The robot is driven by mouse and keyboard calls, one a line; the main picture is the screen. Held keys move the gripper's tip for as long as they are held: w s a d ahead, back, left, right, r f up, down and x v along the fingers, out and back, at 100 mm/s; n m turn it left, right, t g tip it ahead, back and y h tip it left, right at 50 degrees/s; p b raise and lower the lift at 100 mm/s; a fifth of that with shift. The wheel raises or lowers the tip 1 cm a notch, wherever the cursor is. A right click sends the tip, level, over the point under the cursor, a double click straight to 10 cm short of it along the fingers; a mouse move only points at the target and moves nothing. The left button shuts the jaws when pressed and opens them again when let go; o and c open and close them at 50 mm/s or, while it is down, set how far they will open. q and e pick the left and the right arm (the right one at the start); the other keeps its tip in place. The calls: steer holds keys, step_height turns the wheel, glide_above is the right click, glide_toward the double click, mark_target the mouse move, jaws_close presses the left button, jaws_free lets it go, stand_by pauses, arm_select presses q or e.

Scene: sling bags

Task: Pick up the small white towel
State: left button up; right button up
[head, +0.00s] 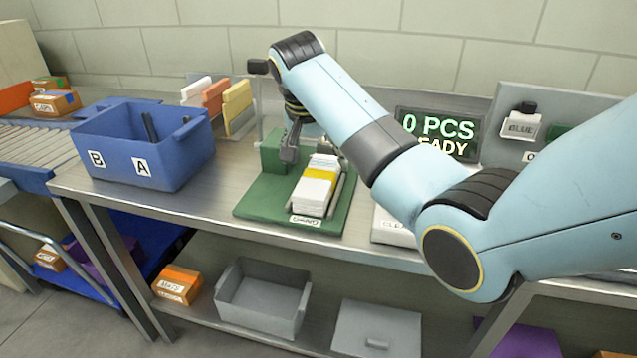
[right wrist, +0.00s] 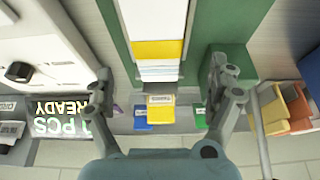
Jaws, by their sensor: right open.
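I cannot clearly make out a small white towel. A white stack with a yellow band (head: 317,185) lies in a green holder (head: 262,196) on the bench; the right wrist view also shows the white stack (right wrist: 154,18). A white flat thing with a partly hidden label (head: 388,228) sits right of the holder, partly behind my right arm. My right gripper (head: 290,153) is over the back of the green holder. In the right wrist view its fingers (right wrist: 161,82) are apart, with nothing held between them. My left gripper is out of view.
A blue bin marked B and A (head: 142,146) stands at left. A grey bin (head: 262,300) sits on the lower shelf. The bench front between blue bin and holder is clear.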

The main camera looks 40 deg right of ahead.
mark_target(318, 175)
steer(key=x, duration=0.6)
steer(key=shift+s+a+f, duration=0.1)
steer(key=shift+s+a, duration=0.05)
steer(key=shift+s, duration=0.15)
steer(key=shift+c, duration=0.4)
steer(key=c, duration=1.2)
steer(key=shift+c, duration=0.2)
